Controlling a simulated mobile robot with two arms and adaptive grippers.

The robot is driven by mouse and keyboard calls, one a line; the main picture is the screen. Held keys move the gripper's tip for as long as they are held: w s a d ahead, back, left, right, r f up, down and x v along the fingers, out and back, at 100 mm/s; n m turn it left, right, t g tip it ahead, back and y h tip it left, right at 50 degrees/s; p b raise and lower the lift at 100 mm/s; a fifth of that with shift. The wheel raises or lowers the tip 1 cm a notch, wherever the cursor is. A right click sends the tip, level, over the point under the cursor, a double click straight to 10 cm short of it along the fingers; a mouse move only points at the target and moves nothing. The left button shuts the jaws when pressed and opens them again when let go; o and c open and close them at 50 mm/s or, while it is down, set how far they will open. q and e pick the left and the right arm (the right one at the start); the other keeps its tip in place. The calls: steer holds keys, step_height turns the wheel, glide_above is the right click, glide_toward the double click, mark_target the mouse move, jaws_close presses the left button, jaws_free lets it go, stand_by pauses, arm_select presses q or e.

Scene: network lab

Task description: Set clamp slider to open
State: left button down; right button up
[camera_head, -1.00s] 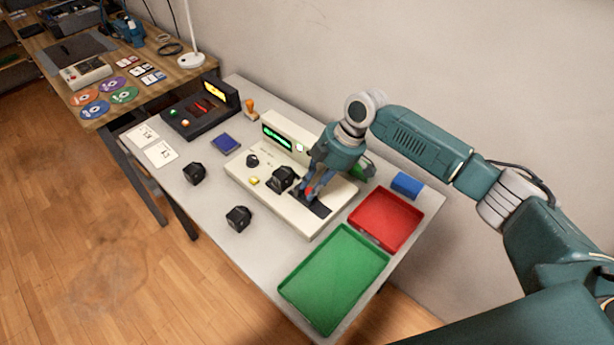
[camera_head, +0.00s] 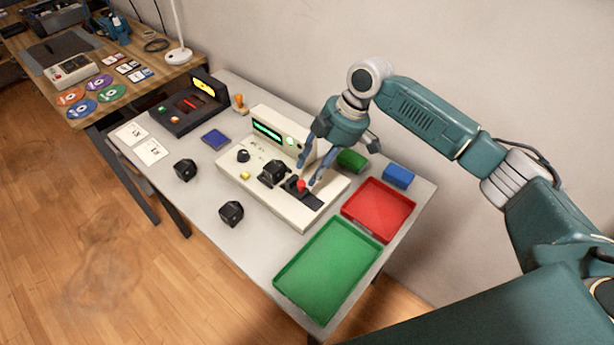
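The clamp slider has a red knob (camera_head: 301,185) in a black slot (camera_head: 312,200) on the cream test device (camera_head: 263,196). The knob stands toward the upper-left part of the slot. My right gripper (camera_head: 309,177) points down just above the slider, with its two fingers spread. Nothing is held between them, and the knob shows just below the left fingertip. Whether a finger touches it is unclear. My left gripper is not in view.
A black block (camera_head: 273,173) sits on the device beside the slider. A green block (camera_head: 351,160), blue block (camera_head: 398,176), red tray (camera_head: 379,208) and green tray (camera_head: 328,268) lie to the right. Two black blocks (camera_head: 185,169) (camera_head: 231,213) stand on the table in front.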

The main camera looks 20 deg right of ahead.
steer(key=v, duration=0.6)
steer(key=shift+d+r, duration=0.2)
steer(key=shift+r, duration=0.2)
